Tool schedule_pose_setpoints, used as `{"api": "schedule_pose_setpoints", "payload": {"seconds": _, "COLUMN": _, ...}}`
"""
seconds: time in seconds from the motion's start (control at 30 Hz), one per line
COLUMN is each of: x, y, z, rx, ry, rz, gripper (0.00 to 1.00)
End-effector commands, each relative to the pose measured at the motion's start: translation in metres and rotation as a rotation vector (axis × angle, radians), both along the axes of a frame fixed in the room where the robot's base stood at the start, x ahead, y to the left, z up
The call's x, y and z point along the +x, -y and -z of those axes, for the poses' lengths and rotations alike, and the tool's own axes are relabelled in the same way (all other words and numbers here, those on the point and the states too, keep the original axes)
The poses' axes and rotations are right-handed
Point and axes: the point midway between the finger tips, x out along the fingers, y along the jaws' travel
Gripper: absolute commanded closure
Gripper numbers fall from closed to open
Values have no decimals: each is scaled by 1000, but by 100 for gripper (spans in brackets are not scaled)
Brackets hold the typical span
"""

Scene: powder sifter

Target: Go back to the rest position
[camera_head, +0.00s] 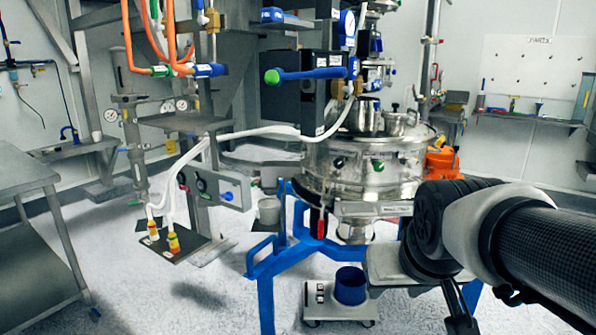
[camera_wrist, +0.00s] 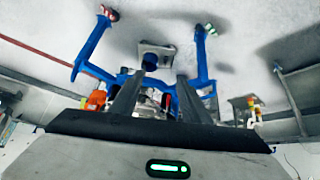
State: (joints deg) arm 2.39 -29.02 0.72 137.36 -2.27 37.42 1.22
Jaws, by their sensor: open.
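My gripper (camera_wrist: 157,86) shows in the wrist view as two dark fingers set apart, with nothing held between them. Behind the fingers are the blue legs of the sifter's stand (camera_wrist: 92,45) and metal parts of the sifter. In the head view my arm comes in from the right edge, in front of the stand's right side. My gripper cannot be clearly made out there. The steel powder sifter (camera_head: 365,165) stands in the middle on its blue stand (camera_head: 265,295).
A blue bucket (camera_head: 350,288) sits on a low wheeled platform (camera_head: 340,308) under the sifter. A steel table (camera_head: 25,170) stands at the left. An orange motor (camera_head: 441,162) is beside the sifter. A shelf (camera_head: 530,120) runs along the right wall. Floor is clear at the left middle.

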Motion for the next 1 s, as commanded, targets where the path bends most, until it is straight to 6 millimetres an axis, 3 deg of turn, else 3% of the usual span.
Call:
{"api": "schedule_pose_setpoints", "payload": {"seconds": 0.1, "x": -40, "y": -7, "z": 1, "rx": 13, "ry": -39, "rz": -13, "gripper": 57}}
{"api": "schedule_pose_setpoints", "payload": {"seconds": 0.3, "x": -97, "y": -17, "z": 6, "rx": 35, "ry": -107, "rz": -38, "gripper": 57}}
{"api": "schedule_pose_setpoints", "payload": {"seconds": 0.33, "x": -93, "y": -17, "z": -11, "rx": 34, "ry": -108, "rz": -36, "gripper": 57}}
{"api": "schedule_pose_setpoints", "payload": {"seconds": 0.67, "x": -92, "y": -16, "z": -90, "rx": 33, "ry": -107, "rz": -35, "gripper": 57}}
{"api": "schedule_pose_setpoints", "payload": {"seconds": 1.0, "x": -91, "y": -16, "z": -222, "rx": 34, "ry": -106, "rz": -34, "gripper": 57}}
